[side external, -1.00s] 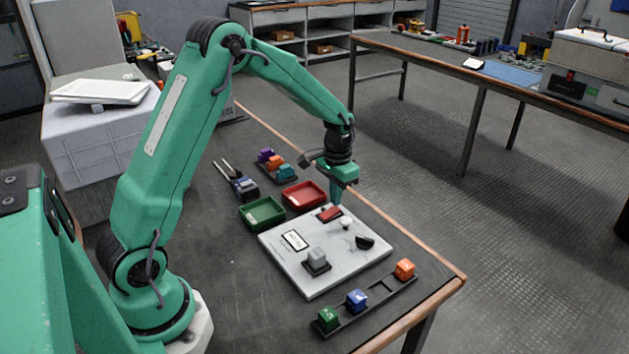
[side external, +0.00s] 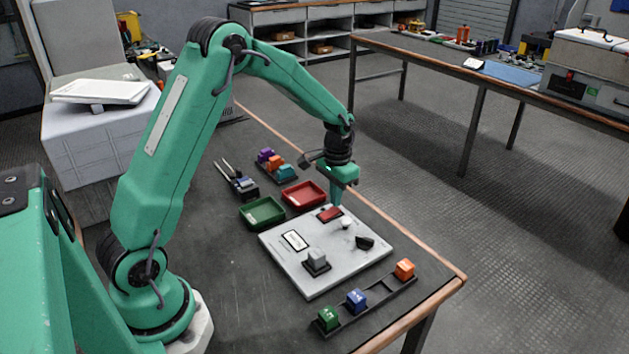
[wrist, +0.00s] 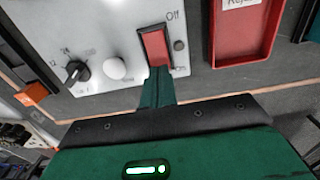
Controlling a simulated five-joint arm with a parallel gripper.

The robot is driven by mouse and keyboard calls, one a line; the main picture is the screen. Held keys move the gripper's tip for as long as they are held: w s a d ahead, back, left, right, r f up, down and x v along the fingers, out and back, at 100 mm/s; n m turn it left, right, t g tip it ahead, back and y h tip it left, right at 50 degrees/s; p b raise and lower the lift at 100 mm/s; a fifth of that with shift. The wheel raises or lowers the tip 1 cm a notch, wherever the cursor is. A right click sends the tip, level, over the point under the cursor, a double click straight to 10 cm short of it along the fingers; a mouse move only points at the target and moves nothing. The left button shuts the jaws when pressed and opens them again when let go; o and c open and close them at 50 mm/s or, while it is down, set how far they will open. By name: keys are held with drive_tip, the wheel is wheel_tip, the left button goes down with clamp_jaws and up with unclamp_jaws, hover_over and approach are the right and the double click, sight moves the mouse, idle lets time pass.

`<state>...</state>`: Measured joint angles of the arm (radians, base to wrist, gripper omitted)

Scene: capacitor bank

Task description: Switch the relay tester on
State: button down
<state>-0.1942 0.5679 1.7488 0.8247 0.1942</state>
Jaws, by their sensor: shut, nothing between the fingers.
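The relay tester is a light grey panel (side external: 290,265) lying on the bench. Its red rocker switch (side external: 331,213) sits near the far edge.
A white round knob (wrist: 114,68) and a black rotary knob (wrist: 75,72) are beside the switch. A rack (side external: 368,306) with coloured blocks is in front.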

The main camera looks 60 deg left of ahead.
sight(335, 210)
drive_tip(key=shift+f, duration=1)
idle(0.8)
drive_tip(key=shift+r, duration=3.5)
drive_tip(key=shift+r, duration=0.1)
drive_tip(key=s+d+r+t, duration=0.1)
drive_tip(key=s+d+r, duration=0.2)
drive_tip(key=s+r, duration=0.3)
drive_tip(key=s+d+r+t, duration=0.2)
drive_tip(key=s+d+r, duration=0.1)
drive_tip(key=s+r, duration=0.3)
drive_tip(key=s+d+r+t, duration=0.1)
drive_tip(key=s, duration=0.5)
drive_tip(key=s+d+r+t, duration=0.1)
drive_tip(key=s+d, duration=0.1)
drive_tip(key=s, duration=0.4)
drive_tip(key=shift+s+r+t, duration=0.2)
drive_tip(key=shift+r+t, duration=0.1)
